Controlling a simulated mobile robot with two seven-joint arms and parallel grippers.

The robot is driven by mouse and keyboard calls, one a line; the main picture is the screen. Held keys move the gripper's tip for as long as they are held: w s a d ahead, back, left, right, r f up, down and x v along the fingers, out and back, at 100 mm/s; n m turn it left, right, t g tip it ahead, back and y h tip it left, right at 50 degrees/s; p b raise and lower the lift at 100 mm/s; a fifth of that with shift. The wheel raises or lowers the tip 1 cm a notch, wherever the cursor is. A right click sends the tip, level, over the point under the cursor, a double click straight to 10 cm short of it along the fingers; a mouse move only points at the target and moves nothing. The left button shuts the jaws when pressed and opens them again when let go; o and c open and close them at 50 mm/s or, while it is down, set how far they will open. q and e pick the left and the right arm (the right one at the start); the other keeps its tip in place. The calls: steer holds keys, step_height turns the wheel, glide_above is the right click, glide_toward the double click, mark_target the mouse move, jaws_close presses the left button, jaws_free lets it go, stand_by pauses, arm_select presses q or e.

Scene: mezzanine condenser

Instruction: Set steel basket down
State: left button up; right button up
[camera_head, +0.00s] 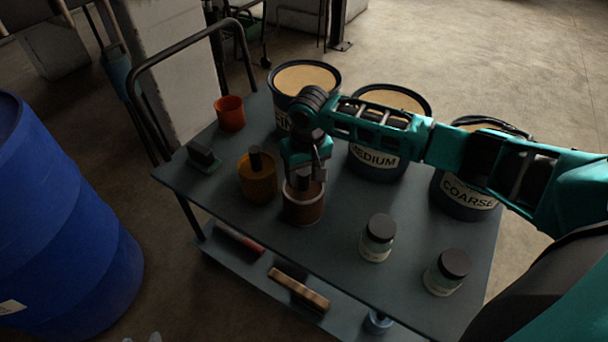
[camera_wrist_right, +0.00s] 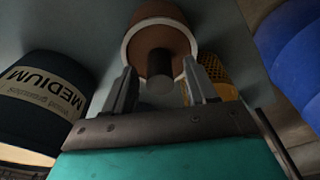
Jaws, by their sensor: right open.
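A reddish-brown round container (camera_head: 303,208) with a dark upright post stands on the grey cart top (camera_head: 335,245). In the right wrist view this container (camera_wrist_right: 160,45) shows a pale rim and a grey post (camera_wrist_right: 160,86). My right gripper (camera_head: 304,172) is over it, fingers apart on either side of the post with gaps visible. A yellow perforated basket (camera_head: 257,184) with a dark post stands just left; it also shows in the right wrist view (camera_wrist_right: 210,70). I cannot tell which is steel by colour. Small pale tips at the head view's bottom edge may be my left gripper (camera_head: 143,338).
Labelled tubs, including MEDIUM (camera_head: 376,162) and COARSE (camera_head: 465,200), line the far side. Two lidded jars (camera_head: 378,240) (camera_head: 447,273) stand at right. An orange cup (camera_head: 230,114) and a dark block (camera_head: 203,156) are at left. A blue drum (camera_head: 60,220) stands beside the cart.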

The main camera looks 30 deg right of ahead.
mark_target(306, 192)
step_height(306, 192, up, 10)
steer(key=s+p, duration=0.1)
steer(key=p, duration=0.1)
steer(key=s+a+f+n+t+y, duration=0.2)
steer(key=s+a+f+t+y, duration=0.3)
steer(key=a+f, duration=0.7)
steer(key=s+d+f+t+h, duration=0.1)
steer(key=s+d+t, duration=0.1)
steer(key=s, duration=0.4)
steer(key=s+d+f+n+t+h, duration=0.1)
steer(key=s+d+t+h, duration=0.1)
steer(key=s, duration=0.4)
steer(key=shift+s+d+f, duration=0.2)
steer(key=shift+d+f, duration=0.2)
steer(key=shift+d, duration=0.4)
